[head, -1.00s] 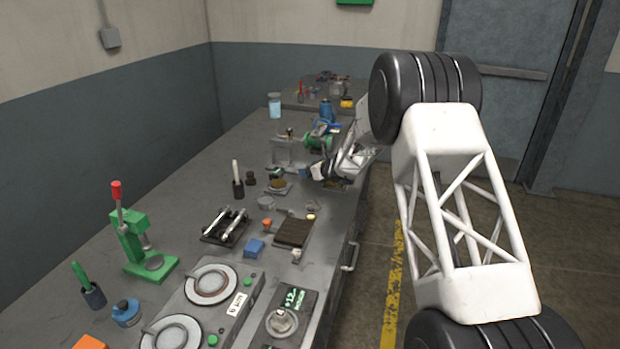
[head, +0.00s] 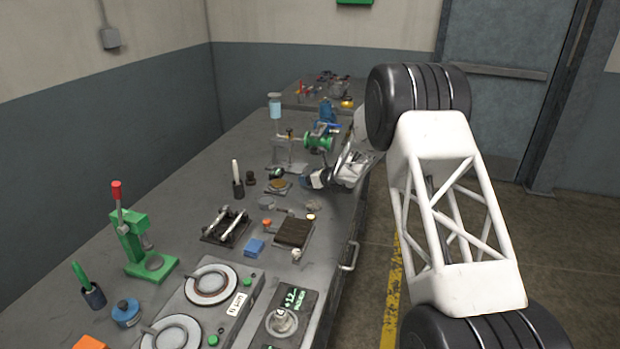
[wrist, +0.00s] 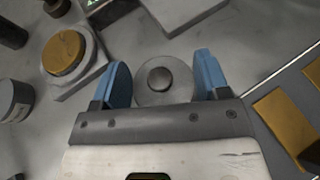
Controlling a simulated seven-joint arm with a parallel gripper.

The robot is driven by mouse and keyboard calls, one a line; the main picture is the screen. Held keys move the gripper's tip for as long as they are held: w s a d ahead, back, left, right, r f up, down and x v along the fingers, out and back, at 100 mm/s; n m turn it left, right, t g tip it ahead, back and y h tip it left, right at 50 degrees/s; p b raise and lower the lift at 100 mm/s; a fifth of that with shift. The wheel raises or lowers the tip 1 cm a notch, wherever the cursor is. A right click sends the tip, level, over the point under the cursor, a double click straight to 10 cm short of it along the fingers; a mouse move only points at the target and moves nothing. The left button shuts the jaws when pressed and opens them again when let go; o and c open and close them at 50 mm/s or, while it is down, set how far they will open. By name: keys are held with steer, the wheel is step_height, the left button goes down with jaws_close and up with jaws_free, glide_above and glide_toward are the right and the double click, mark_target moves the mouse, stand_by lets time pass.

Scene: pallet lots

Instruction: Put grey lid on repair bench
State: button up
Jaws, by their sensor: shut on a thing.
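In the wrist view, the grey lid (wrist: 152,92) is a round metal disc with a dark knob on top. It sits between the two blue fingers of my gripper (wrist: 163,84), which is shut on it. In the head view, my gripper (head: 310,180) is over the right edge of the long grey bench (head: 170,185), and the lid cannot be made out there. A second bench (head: 292,98) stands beyond it at the back, with small tools on it. I cannot tell from the pictures which one is the repair bench.
A block with an orange disc (wrist: 64,52) and a grey jar (wrist: 15,100) lie left of my gripper. A green clamp device (head: 318,142) and a clear bottle (head: 275,107) stand behind it. A dark square plate (head: 294,232) lies in front. Bare bench shows toward the wall.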

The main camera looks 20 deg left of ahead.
steer(key=shift+f, duration=0.35)
